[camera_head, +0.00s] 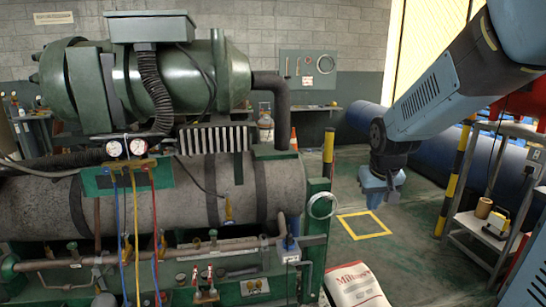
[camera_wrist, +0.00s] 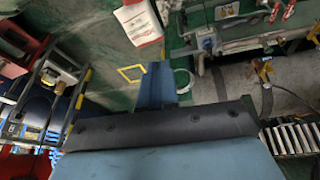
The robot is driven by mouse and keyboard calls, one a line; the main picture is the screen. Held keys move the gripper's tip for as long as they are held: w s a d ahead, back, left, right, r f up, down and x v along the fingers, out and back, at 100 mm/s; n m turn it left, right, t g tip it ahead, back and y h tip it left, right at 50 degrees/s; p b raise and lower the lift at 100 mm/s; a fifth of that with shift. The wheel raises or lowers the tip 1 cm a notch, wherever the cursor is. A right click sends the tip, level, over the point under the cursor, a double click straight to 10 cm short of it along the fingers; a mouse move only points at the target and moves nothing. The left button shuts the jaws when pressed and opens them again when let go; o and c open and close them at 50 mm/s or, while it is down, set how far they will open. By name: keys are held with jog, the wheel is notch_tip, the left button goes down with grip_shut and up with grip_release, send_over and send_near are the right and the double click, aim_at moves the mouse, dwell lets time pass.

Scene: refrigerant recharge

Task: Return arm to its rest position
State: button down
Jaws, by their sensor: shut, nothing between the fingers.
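My blue-grey arm reaches in from the upper right of the head view. Its end, my gripper (camera_head: 383,192), points down in the air over the green floor, right of the machine. It is shut and empty, apart from everything around it. In the wrist view the blue gripper (camera_wrist: 156,82) shows in the middle, beyond a dark bracket. The compressor machine (camera_head: 190,75) fills the left of the head view, with two gauges (camera_head: 126,149) on a green manifold and blue, yellow and red hoses (camera_head: 153,230) hanging from it.
A yellow floor square (camera_head: 364,226) and open floor lie below my gripper. A white sack (camera_head: 355,286) stands at the front. A yellow-black post (camera_head: 455,180) and a shelf cart (camera_head: 480,245) are at the right. A large blue pipe (camera_head: 365,117) lies behind.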

jog(key=s+a+r, duration=0.1)
jog(key=s+r, duration=0.3)
jog(key=s, duration=0.5)
jog(key=s+a+r+t, duration=0.1)
jog(key=s+r, duration=0.4)
jog(key=s, duration=0.4)
jog(key=shift+s+t+y, duration=0.3)
jog(key=shift+s, duration=0.1)
